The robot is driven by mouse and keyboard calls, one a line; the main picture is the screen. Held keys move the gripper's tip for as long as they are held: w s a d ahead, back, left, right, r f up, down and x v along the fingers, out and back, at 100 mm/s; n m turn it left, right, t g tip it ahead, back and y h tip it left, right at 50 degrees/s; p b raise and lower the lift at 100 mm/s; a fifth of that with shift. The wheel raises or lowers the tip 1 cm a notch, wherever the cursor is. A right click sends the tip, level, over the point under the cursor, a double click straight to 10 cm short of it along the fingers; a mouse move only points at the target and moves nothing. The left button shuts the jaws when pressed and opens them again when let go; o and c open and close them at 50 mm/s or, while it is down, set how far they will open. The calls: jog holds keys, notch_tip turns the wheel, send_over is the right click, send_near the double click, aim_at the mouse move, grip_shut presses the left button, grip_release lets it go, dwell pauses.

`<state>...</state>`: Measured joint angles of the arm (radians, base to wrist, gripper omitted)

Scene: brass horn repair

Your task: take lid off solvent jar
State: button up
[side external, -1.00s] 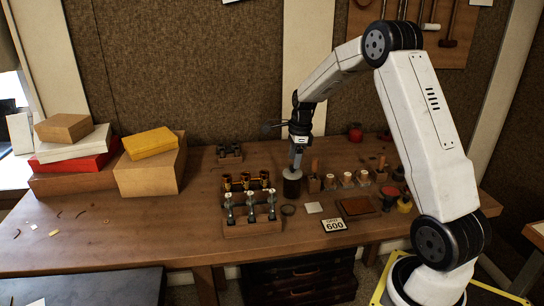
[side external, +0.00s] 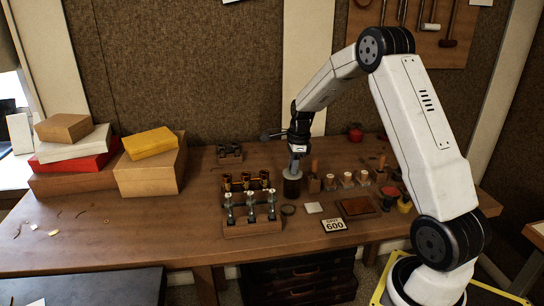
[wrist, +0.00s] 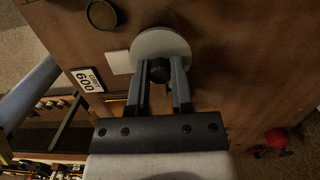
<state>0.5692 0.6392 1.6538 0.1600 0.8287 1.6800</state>
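The solvent jar (side external: 292,188) is a dark brown cylinder standing on the bench. Its pale grey round lid (side external: 292,174) sits on top and hides the jar body in the wrist view, where the lid (wrist: 158,40) shows as a disc with a dark knob (wrist: 160,71). My gripper (side external: 297,164) is directly above the lid, pointing down. In the wrist view its two fingers (wrist: 162,66) stand on either side of the knob, close to it. I cannot tell whether they touch or grip it.
A rack of valves (side external: 251,227) stands front left of the jar. Wooden-handled blocks (side external: 330,182) stand close on the right. A small round dish (side external: 288,210), a white square (side external: 313,207) and a 600 card (side external: 333,225) lie in front. Stacked boxes (side external: 150,170) are at the left.

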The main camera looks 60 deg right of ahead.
grip_shut()
jog(key=shift+r, duration=0.8)
jog(key=s+a+r, duration=0.5)
jog(key=s+r, duration=0.6)
jog(key=s, duration=0.1)
jog(key=shift+s+a+r, duration=0.2)
jog(key=shift+s+a, duration=0.15)
jog(key=shift+a, duration=0.05)
